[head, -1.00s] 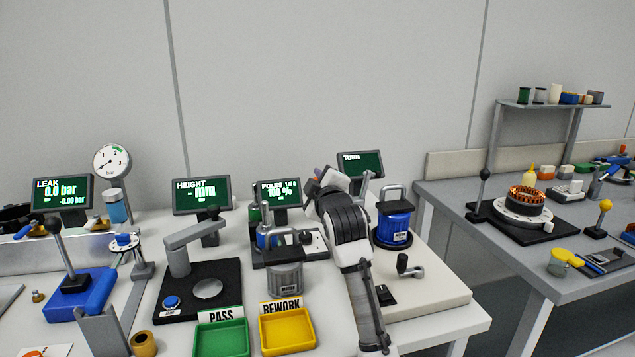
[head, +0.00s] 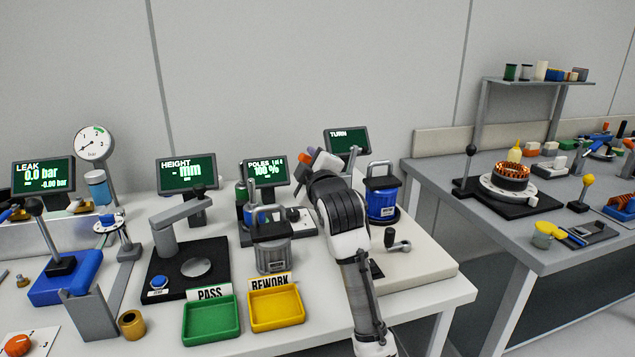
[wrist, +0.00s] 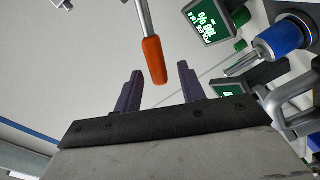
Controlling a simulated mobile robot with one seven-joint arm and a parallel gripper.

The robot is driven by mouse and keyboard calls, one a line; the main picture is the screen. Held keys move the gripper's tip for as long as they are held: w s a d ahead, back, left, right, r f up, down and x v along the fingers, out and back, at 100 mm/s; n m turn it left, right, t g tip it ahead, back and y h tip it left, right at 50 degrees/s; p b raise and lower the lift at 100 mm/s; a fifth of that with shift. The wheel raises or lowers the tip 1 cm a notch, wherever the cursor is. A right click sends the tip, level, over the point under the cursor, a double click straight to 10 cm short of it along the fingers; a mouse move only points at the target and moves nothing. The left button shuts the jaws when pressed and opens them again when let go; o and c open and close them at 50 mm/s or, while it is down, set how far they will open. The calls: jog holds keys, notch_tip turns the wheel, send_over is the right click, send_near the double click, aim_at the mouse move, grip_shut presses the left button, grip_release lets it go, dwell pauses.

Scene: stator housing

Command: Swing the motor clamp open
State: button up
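An orange handle on a grey rod (wrist: 153,62), which looks like the motor clamp's lever, hangs down from the top in the wrist view. A small bit of orange (head: 311,151) shows beside my gripper in the head view. My gripper (wrist: 157,82) is open, its two dark purple fingers apart. The handle's lower end appears in the gap between the fingertips; I see no finger closed on it. In the head view my gripper (head: 303,160) is mostly hidden by my wrist. The clamp's pivot and base cannot be made out.
A blue motor (head: 381,205) with a dark carrying handle stands right of my arm, and a grey one (head: 272,255) to its left. The POLES screen (head: 265,172) and TURN screen (head: 347,141) stand behind. Green (head: 211,320) and yellow (head: 276,310) trays lie in front.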

jog(key=b+v, duration=0.1)
jog(key=v, duration=0.8)
jog(key=shift+s, duration=0.15)
